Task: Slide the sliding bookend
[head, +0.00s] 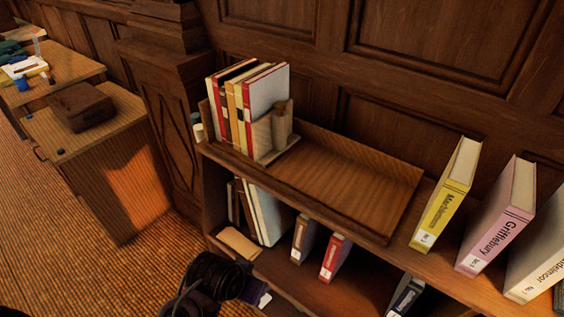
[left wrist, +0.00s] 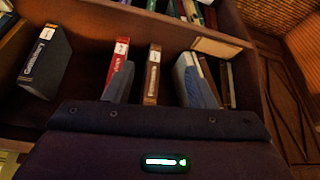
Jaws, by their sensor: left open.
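The sliding bookend (head: 282,124) is a pale wooden piece with an upright block and a flat foot. It stands in a wooden tray (head: 350,185) on top of the shelf, against the right side of a row of upright books (head: 246,100). My left gripper is low in front of the shelf, below and apart from the bookend; its dark body shows at the bottom of the head view. The bookend is not visible there. My right gripper is not in view.
The tray is empty right of the bookend. Yellow (head: 445,195) and pink (head: 498,220) books stand farther right on the shelf top. The lower shelf holds a red book (head: 335,257), also in the left wrist view (left wrist: 118,65), and others. A desk (head: 95,160) stands left.

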